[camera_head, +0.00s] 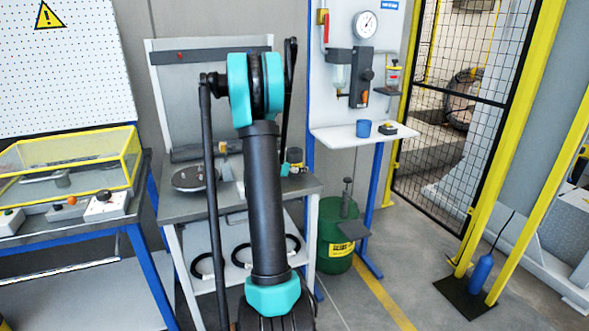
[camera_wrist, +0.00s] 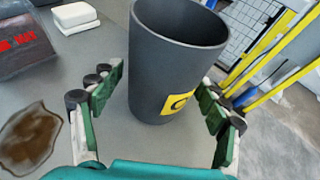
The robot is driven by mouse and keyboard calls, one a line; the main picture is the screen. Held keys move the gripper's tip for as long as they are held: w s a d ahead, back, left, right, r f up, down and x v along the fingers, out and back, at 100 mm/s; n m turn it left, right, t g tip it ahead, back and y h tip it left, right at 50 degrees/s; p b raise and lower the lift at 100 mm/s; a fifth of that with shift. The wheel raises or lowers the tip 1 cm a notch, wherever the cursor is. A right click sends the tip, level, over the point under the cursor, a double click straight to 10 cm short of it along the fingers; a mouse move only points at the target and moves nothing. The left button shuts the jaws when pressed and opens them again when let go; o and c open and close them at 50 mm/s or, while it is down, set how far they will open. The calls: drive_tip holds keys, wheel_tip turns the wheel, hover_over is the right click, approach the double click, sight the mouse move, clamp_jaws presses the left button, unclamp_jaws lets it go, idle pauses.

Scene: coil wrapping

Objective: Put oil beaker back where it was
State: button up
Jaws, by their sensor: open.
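The oil beaker (camera_wrist: 165,65) is a dark grey, tapered cup with a yellow label. In the wrist view it stands upright on the grey tabletop (camera_wrist: 92,45). My gripper (camera_wrist: 160,88) is open, with one green-padded finger on each side of the beaker. A small gap shows at the left finger; I cannot tell whether the right finger touches. In the head view a small dark cup, apparently the same beaker (camera_head: 294,155), stands at the right rear of the grey table, and my arm hides much of that area.
A brown oil puddle (camera_wrist: 28,138) lies on the tabletop, left of my gripper. A white block (camera_wrist: 75,16) and a dark box with red lettering (camera_wrist: 20,45) are behind it. In the head view a blue cup (camera_head: 363,128) stands on a white shelf (camera_head: 340,136), above a green drum (camera_head: 335,240).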

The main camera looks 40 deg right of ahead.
drive_tip(key=v, duration=1.1)
drive_tip(key=shift+s+a+r, duration=0.1)
drive_tip(key=shift+s+a, duration=0.1)
drive_tip(key=shift+a, duration=0.1)
drive_tip(key=s+a+f+m+y, duration=0.4)
drive_tip(key=s+a+m, duration=0.3)
drive_tip(key=a, duration=0.4)
drive_tip(key=s+a+f+m+y, duration=0.3)
drive_tip(key=s+a+m, duration=0.5)
drive_tip(key=a, duration=0.3)
drive_tip(key=s+a+f+m+y, duration=0.4)
drive_tip(key=s+a+m, duration=0.3)
drive_tip(key=s+a, duration=0.2)
drive_tip(key=shift+a+f+g+y, duration=0.3)
drive_tip(key=shift+a+g+y, duration=0.1)
drive_tip(key=shift+a+y, duration=0.5)
